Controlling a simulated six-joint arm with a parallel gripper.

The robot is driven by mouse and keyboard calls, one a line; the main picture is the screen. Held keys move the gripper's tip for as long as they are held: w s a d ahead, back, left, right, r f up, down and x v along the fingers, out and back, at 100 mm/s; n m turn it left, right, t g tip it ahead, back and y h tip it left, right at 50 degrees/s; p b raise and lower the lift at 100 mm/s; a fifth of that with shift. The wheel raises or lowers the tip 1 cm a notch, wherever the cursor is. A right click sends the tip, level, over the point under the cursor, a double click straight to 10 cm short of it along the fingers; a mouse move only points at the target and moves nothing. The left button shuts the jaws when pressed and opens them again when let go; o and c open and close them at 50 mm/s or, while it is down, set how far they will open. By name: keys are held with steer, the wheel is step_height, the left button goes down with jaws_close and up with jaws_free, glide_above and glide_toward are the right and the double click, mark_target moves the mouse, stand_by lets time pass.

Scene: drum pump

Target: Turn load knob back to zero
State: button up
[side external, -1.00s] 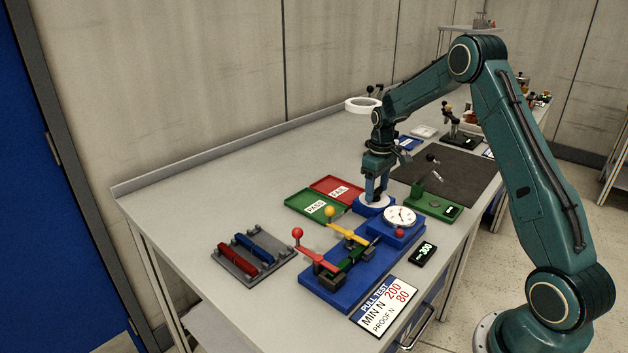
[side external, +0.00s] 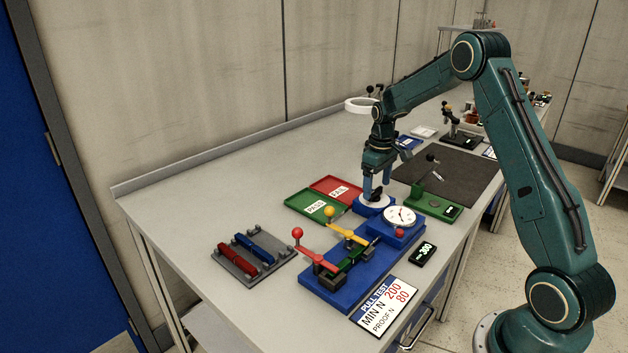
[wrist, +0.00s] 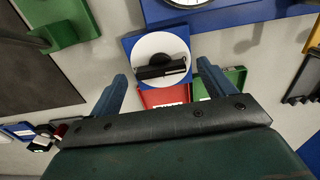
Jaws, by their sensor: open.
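The load knob (side external: 375,203) is a white disc on a blue block at the far end of the blue pull tester (side external: 345,285). In the wrist view the knob (wrist: 150,48) carries a raised black bar, lying nearly crosswise in the picture with a slight tilt. My gripper (side external: 377,192) points down just over the knob. In the wrist view the gripper (wrist: 162,72) is open, its two fingers apart to the left and right of the knob, with nothing between them clearly held. The white dial gauge (side external: 400,216) stands beside the knob.
A green fixture (side external: 432,204) stands close on the right.

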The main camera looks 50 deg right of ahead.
mark_target(376, 192)
step_height(376, 192, up, 13)
steer(key=shift+f, duration=0.15)
stand_by(0.4)
steer(key=s+a+r+t, duration=0.1)
steer(key=s+a+r, duration=0.45)
steer(key=a, duration=0.25)
steer(key=s+a+r+t, duration=0.2)
steer(key=s+a+r, duration=0.35)
steer(key=a, duration=0.25)
steer(key=s+a+f+t, duration=0.1)
steer(key=s+a, duration=0.3)
steer(key=s, duration=0.4)
steer(key=s+a+f+t, duration=0.1)
steer(key=s+a+f, duration=0.2)
steer(key=s, duration=0.6)
steer(key=shift+a+t, duration=0.3)
steer(key=shift+a, duration=0.7)
